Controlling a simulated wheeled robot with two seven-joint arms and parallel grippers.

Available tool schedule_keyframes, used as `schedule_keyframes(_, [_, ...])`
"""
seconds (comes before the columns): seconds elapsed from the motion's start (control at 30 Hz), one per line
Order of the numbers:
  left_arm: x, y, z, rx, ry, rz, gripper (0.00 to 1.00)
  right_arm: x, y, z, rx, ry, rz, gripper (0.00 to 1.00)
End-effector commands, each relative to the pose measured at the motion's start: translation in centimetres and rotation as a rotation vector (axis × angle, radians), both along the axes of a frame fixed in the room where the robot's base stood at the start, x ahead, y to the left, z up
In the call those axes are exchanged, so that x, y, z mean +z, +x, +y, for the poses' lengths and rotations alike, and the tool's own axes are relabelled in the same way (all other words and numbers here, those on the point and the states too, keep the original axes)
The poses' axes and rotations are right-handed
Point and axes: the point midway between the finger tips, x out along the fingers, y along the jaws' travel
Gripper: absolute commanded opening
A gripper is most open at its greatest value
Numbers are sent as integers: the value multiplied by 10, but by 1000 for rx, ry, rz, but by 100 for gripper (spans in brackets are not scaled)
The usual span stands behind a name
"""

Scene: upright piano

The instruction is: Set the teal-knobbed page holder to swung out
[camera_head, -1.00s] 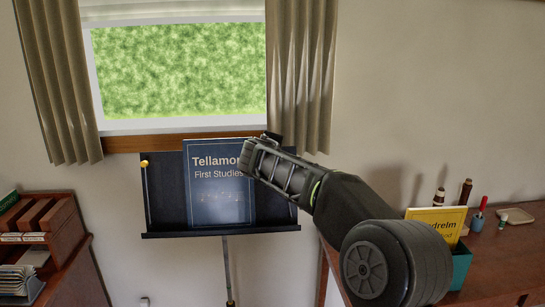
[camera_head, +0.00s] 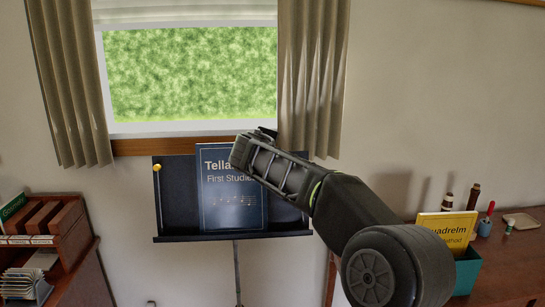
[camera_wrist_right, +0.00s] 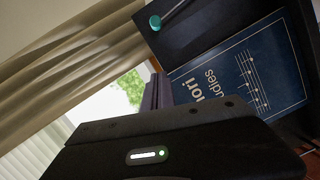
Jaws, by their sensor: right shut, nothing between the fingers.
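The teal knob (camera_wrist_right: 155,22) of the page holder shows in the right wrist view on the dark music stand, with a thin dark arm (camera_wrist_right: 176,10) running from it toward the top edge. In the head view this holder is hidden behind my right gripper. The stand (camera_head: 178,215) carries a blue book (camera_head: 218,215) titled "First Studies". My right gripper (camera_head: 240,152) is shut and empty, in front of the book's upper part in the head view. Its fingers (camera_wrist_right: 157,91) appear apart from the teal knob in the wrist view. My left gripper is not in view.
A second page holder with a yellow knob (camera_head: 157,167) hangs at the stand's left edge. A curtain (camera_head: 310,90) and window sill (camera_head: 170,146) are behind. A wooden desk (camera_head: 515,262) with a yellow book (camera_head: 447,226) stands right, a shelf unit (camera_head: 75,250) left.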

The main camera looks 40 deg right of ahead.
Motion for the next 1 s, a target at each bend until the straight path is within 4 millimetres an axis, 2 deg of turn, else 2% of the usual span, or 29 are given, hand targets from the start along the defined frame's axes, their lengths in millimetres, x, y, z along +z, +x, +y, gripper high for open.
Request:
schedule_keyframes(0.03, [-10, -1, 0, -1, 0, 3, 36, 1, -8, 9, 3, 1, -6, 0])
schedule_keyframes(0.1, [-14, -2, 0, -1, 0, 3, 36, 6, -17, 20, 1, 0, -5, 0])
schedule_keyframes(0.4, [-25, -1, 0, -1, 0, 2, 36, 24, -46, 56, 0, 0, 0, 0])
schedule_keyframes(1.0, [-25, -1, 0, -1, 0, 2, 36, 28, -51, 62, -1, 0, 0, 0])
